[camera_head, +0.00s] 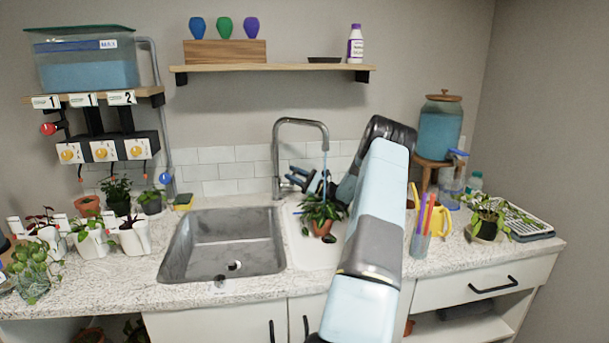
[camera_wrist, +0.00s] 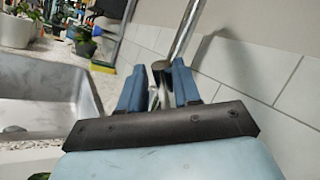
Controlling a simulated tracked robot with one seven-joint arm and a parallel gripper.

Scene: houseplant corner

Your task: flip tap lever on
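The tap (camera_head: 276,150) is a grey metal gooseneck behind the sink, its spout bending to the right. A thin blue stream of water (camera_head: 325,165) falls from the spout onto a potted plant (camera_head: 321,213). My gripper (camera_head: 300,180) is beside the tap's lower column, at its right. In the wrist view, my gripper (camera_wrist: 158,88) has its two blue fingers apart, and the tap's base (camera_wrist: 162,70) shows between them. A small metal part, likely the tap lever (camera_wrist: 153,98), also shows between the fingers. Whether they touch it is unclear.
The steel sink basin (camera_head: 225,240) is empty, left of the watered plant. Tiled wall (camera_head: 235,168) stands close behind the tap. Potted plants crowd the counter at left. A cup of coloured sticks (camera_head: 420,238) and a yellow mug (camera_head: 441,222) stand right of my arm.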

